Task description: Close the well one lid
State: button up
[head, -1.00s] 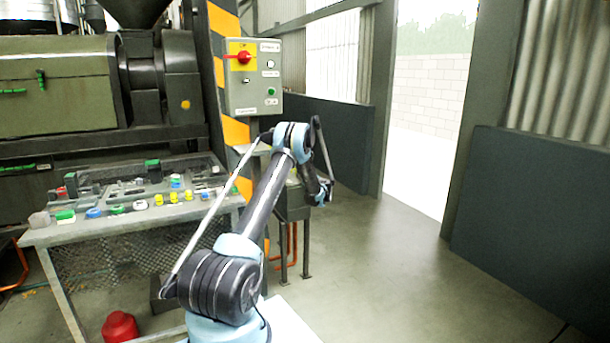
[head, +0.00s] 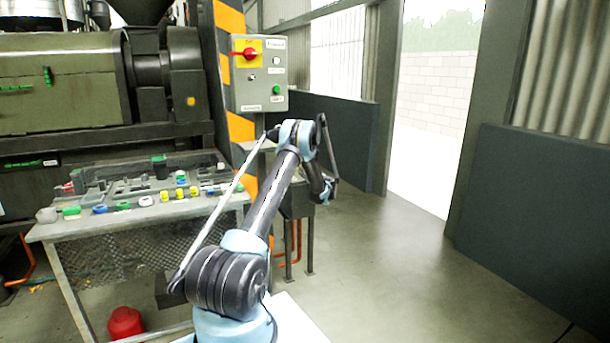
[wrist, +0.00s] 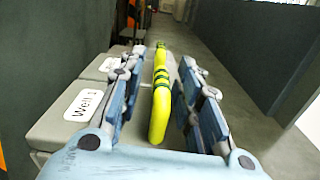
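In the wrist view, a grey-green flat top with a white "Well 1" label (wrist: 85,104) lies left of my gripper (wrist: 162,58). A second label (wrist: 113,62), too small to read, is behind it. A yellow bar with dark green bands (wrist: 159,112) runs lengthwise between my two fingers. The fingers are apart, with gaps visible on both sides of the bar. I cannot tell whether the bar belongs to the well one lid, or how far that lid is open. In the head view, my gripper (head: 326,190) is beside the grey stand (head: 296,205), whose top is mostly hidden by my arm.
A control box with a red switch (head: 250,54) is above the stand. A bench (head: 70,231) with several small coloured parts is at left, with a red container (head: 125,322) below. A dark wall panel (head: 540,220) is at right. The floor (head: 400,265) between is clear.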

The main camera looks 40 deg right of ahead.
jog(key=s+a, duration=0.2)
jog(key=s, duration=0.9)
jog(key=shift+s, duration=0.4)
jog(key=shift+f, duration=0.1)
